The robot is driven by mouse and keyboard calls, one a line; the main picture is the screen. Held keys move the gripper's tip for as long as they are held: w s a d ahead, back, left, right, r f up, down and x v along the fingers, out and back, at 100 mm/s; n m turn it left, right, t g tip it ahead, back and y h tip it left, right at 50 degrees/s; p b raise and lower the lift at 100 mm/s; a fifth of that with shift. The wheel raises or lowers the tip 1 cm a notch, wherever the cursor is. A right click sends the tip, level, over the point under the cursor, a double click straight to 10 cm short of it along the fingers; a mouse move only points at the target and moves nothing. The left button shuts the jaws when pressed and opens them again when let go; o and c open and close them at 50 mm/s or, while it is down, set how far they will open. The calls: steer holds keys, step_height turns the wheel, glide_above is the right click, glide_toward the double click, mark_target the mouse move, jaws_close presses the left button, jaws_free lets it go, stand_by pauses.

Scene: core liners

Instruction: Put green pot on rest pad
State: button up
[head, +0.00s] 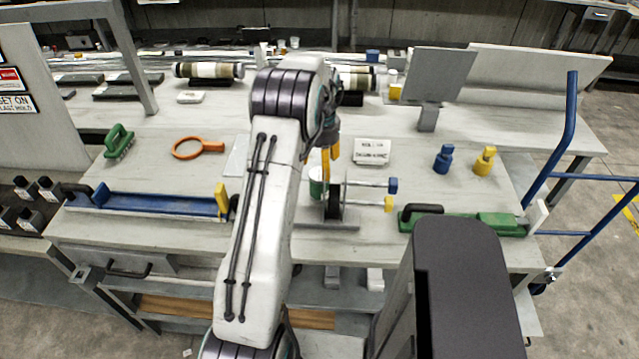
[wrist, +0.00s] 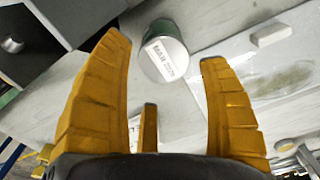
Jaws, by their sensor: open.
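The green pot (wrist: 165,55) has a pale lid with printed lettering and a green side. In the wrist view it stands beyond my open fingertips, in the gap between them and apart from both. In the head view the pot (head: 316,187) is partly hidden by my arm. My gripper (head: 331,160) has yellow fingers pointing down above the bench beside the pot; nothing is between them. A pale flat sheet (wrist: 262,78) with a brownish stain lies right of the pot in the wrist view; I cannot tell whether it is the rest pad.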

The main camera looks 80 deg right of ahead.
mark_target(320, 173)
steer(key=shift+w+d+f+p, duration=0.1)
steer(key=shift+f+p, duration=0.35)
steer(key=shift+f, duration=0.95)
steer(key=shift+w+f+p, duration=0.1)
steer(key=shift+f+p, duration=0.3)
steer(key=shift+f, duration=1)
steer(key=c, duration=1)
steer(key=shift+c, duration=0.2)
steer(key=shift+r, duration=0.2)
